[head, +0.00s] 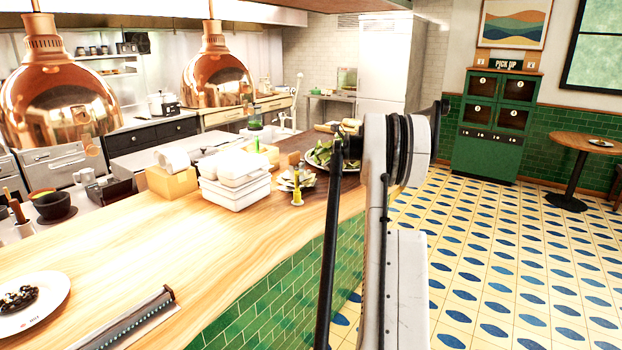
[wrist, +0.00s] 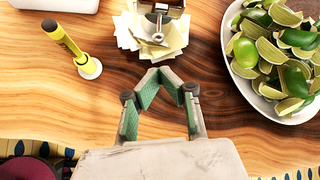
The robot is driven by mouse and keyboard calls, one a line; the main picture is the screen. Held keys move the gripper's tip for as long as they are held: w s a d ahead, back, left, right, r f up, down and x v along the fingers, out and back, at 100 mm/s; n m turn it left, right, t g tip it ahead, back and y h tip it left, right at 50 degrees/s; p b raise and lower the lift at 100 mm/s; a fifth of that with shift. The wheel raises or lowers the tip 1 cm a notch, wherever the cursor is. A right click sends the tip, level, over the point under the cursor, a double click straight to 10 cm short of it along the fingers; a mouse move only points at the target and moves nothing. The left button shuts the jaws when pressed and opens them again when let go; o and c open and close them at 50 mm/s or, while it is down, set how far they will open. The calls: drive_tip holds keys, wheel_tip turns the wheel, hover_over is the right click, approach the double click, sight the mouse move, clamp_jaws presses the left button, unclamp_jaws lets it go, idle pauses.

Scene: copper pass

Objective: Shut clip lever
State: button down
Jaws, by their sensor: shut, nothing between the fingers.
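In the wrist view a metal clip (wrist: 158,8) stands on a bunch of cream paper slips (wrist: 172,44) at the top middle. A thin metal lever (wrist: 158,28) with a rounded end points from it toward my gripper. I cannot tell how far the lever is open. My gripper (wrist: 160,76) is shut and empty over the wooden counter, just short of the slips and apart from the lever. In the head view the slips (head: 287,183) lie on the counter near its right edge; the lever is too small to make out there, and my arm hides my gripper.
A yellow marker-like stick (wrist: 64,40) on a white round base stands left of the clip. A white bowl of cut limes (wrist: 236,72) is close on the right. White stacked boxes (head: 236,192) stand further left. The counter front (head: 120,245) has free room.

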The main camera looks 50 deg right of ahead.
drive_tip(key=shift+p+x, duration=0.5)
drive_tip(key=shift+x, duration=4.6)
